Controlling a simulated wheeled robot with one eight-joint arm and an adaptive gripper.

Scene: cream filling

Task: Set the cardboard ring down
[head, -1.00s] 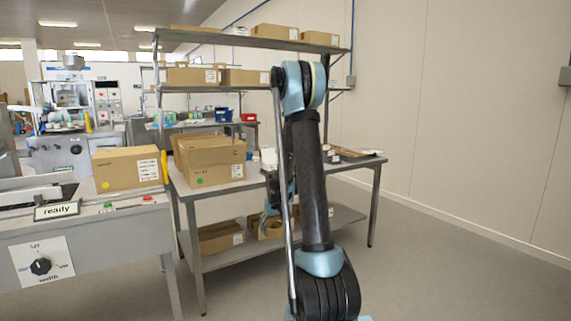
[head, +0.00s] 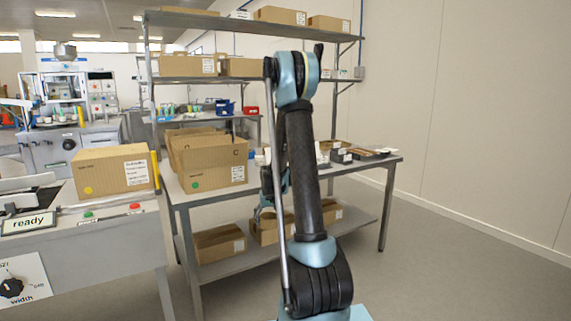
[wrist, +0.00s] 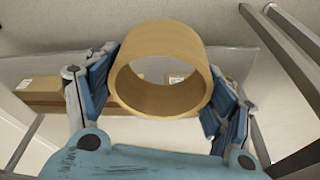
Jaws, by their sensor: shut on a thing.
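The cardboard ring (wrist: 160,101) is a short, thick tan tube. In the wrist view it sits between the two fingers of my gripper (wrist: 163,72), with its open bore facing the camera. The blue-padded fingers press on its left and right sides, so my gripper is shut on it. The ring is held up in the air, with a grey shelf and cartons showing beyond it. In the head view my gripper (head: 265,205) is partly hidden behind my arm, near the table's front edge, and I cannot make out the ring there.
A grey worktable (head: 330,176) carries an open carton (head: 215,178) at left and small dark items (head: 342,156) at right. Its lower shelf (head: 350,226) holds several cartons. A machine with a "ready" sign (head: 28,223) stands at left. The floor at right is clear.

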